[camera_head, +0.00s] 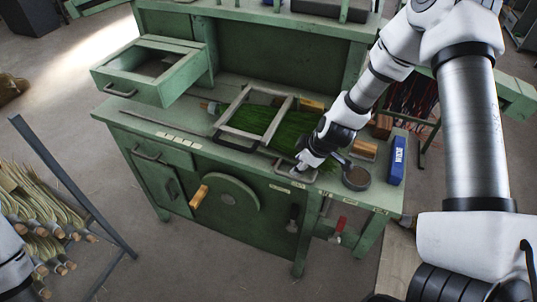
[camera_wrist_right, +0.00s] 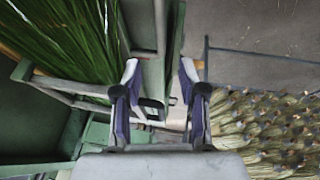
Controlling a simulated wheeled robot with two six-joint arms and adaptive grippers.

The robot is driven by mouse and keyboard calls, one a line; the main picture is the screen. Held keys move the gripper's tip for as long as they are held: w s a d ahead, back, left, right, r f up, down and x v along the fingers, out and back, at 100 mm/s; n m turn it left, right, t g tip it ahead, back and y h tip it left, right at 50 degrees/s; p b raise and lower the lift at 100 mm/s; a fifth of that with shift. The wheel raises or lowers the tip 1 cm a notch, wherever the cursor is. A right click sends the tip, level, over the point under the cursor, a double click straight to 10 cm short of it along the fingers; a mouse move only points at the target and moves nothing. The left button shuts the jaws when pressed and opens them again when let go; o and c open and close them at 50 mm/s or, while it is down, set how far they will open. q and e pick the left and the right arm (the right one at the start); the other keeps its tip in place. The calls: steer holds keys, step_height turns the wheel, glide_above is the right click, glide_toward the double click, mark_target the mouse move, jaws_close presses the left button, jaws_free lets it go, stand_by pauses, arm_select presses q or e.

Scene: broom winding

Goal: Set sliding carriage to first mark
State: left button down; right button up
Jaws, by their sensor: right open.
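A grey metal frame (camera_head: 281,122) with a black handle (camera_head: 236,145) lies over green broom fibres (camera_head: 290,131) on the bench top. It appears to be the sliding carriage, though I cannot be sure. Small pale marks (camera_head: 181,138) line the bench's front edge to its left. My right gripper (camera_head: 304,168) is at the front edge, right of the handle, beside a small grey tray-like piece (camera_head: 292,178). In the right wrist view its fingers (camera_wrist_right: 160,105) are apart, with a black handle (camera_wrist_right: 152,110) seen between them, beyond the tips. Contact cannot be told. My left gripper is out of view.
The green bench (camera_head: 122,116) has an open drawer (camera_head: 132,88) at the left. A blue box (camera_head: 397,160) and a round dark pan (camera_head: 356,178) stand at the right. Broom bundles (camera_head: 45,215) fill a rack at lower left. The bench's left front top is mostly clear.

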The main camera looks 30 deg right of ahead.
mark_target(290, 175)
steer(key=f+b, duration=0.2)
steer(key=f, duration=0.2)
steer(key=shift+w+d+b, duration=0.1)
steer(key=shift+w+b, duration=0.25)
steer(key=shift+b, duration=0.05)
steer(key=b+x, duration=0.1)
steer(key=x, duration=0.1)
steer(key=b+x, duration=0.1)
steer(key=x, duration=0.1)
steer(key=shift+w+a, duration=0.2)
steer(key=shift+w, duration=0.15)
steer(key=shift+r, duration=0.1)
steer(key=shift+s+d, duration=0.1)
steer(key=shift+s, duration=0.05)
jaws_close()
